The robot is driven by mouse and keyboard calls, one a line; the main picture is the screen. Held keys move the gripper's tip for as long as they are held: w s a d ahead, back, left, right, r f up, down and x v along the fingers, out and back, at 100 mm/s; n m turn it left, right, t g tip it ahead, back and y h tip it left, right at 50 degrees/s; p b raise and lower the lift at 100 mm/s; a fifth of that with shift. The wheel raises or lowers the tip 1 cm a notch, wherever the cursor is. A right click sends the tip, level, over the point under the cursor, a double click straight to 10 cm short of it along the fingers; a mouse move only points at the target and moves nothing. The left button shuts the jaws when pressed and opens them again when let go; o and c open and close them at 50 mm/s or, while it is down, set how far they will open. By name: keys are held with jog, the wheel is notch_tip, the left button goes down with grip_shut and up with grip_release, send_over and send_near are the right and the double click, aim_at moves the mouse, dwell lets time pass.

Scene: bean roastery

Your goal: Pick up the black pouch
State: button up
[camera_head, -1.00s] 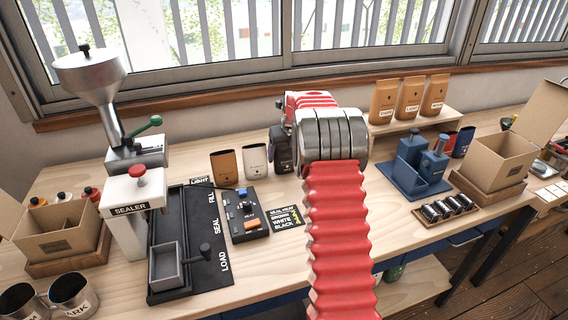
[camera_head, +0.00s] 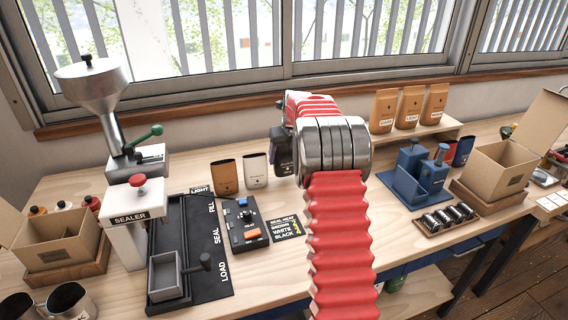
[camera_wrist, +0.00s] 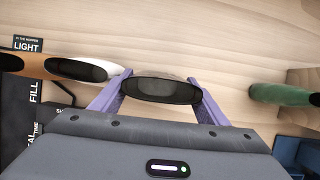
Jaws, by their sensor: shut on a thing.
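The black pouch (camera_head: 283,157) is upright behind my arm at the middle of the bench, partly hidden by it in the head view. In the wrist view the pouch (camera_wrist: 160,91) shows its dark open mouth between the two purple fingers of my gripper (camera_wrist: 160,88). The fingers are shut on its sides. The pouch appears held a little above the bench top, though its bottom edge is hard to see. A white pouch (camera_head: 255,171) and a brown pouch (camera_head: 224,177) stand just to its left.
The sealer (camera_head: 130,220) with its black track and a control box (camera_head: 245,224) are at front left. A blue stand (camera_head: 413,175), a tray of small jars (camera_head: 447,218) and an open carton (camera_head: 494,168) are right. Three brown bags (camera_head: 410,107) stand on a shelf behind.

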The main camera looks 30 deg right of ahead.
notch_tip(320, 180, up, 14)
jog(key=shift+f, duration=0.1)
jog(key=shift+r, duration=0.45)
jog(key=shift+s, duration=0.1)
dwell(0.3)
